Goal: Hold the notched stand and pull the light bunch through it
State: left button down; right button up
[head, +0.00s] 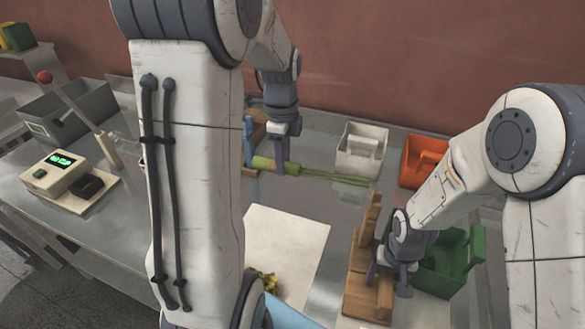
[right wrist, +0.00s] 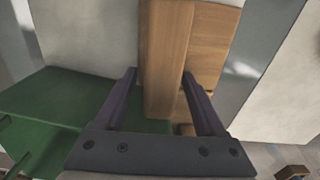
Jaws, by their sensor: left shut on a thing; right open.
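The light bunch (head: 340,178) is a pale green bundle with long thin stalks pointing right. My left gripper (head: 281,165) is shut on it near its thicker left end, at the back of the table. The notched stand (head: 360,285) is brown wood with a flat base and an upright board, at the right front of the table. My right gripper (head: 388,280) is open at the stand. In the right wrist view its fingers (right wrist: 158,74) lie on either side of the upright board (right wrist: 166,55), with a gap at the left finger. The notch is not clear.
A white bin (head: 361,150), an orange bin (head: 423,160) and a green bin (head: 445,265) stand around the right side. A pale sheet (head: 290,240) lies mid-table with yellow-green scraps (head: 264,279) by it. A scale (head: 62,175) and grey bin (head: 75,112) are left.

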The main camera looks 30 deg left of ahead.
notch_tip(320, 180, up, 12)
jog(key=shift+f, duration=0.25)
jog(key=shift+r, duration=0.25)
jog(key=shift+s, duration=0.1)
